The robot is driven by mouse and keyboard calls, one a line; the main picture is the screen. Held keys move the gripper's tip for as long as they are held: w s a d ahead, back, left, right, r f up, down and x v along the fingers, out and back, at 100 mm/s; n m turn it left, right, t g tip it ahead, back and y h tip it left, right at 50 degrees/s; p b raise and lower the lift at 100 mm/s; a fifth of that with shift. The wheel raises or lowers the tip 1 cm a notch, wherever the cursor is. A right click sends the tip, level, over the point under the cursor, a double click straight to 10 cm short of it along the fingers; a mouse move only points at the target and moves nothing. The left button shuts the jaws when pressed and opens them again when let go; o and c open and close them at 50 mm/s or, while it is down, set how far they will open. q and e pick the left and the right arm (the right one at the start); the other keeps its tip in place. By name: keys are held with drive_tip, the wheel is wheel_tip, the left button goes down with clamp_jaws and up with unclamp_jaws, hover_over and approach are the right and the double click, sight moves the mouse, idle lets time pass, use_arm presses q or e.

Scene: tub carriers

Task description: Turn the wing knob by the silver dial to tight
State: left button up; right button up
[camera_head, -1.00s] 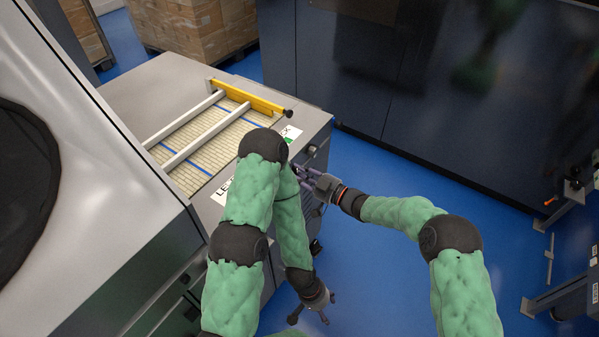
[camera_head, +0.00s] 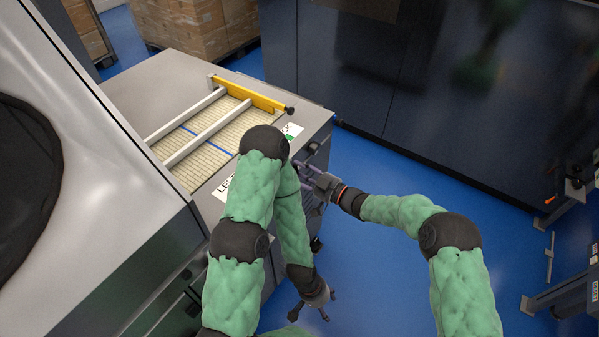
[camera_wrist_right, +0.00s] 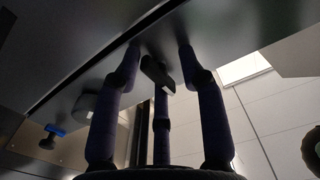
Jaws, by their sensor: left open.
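A dark wing knob (camera_wrist_right: 157,73) sits on the grey panel in the right wrist view, its wing tilted. The three fingers of my right gripper (camera_wrist_right: 160,62) are spread around it, with gaps visible beside the knob. A grey rounded part (camera_wrist_right: 87,106), perhaps the silver dial, is partly hidden behind the left finger. In the head view my right gripper (camera_head: 307,173) is at the front side of the machine, and the knob cannot be made out there. My left gripper (camera_head: 315,307) is open and empty, low in front of the machine above the blue floor.
The machine's top carries a slatted belt (camera_head: 208,154) with white rails and a yellow bar (camera_head: 250,95). A blue-topped part (camera_wrist_right: 53,131) is on the panel at left. Dark cabinets (camera_head: 400,90) stand behind.

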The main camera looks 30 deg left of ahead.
drive_tip(key=shift+w+r, duration=0.15)
drive_tip(key=s+d, duration=0.1)
drive_tip(key=d, duration=1.1)
idle(0.4)
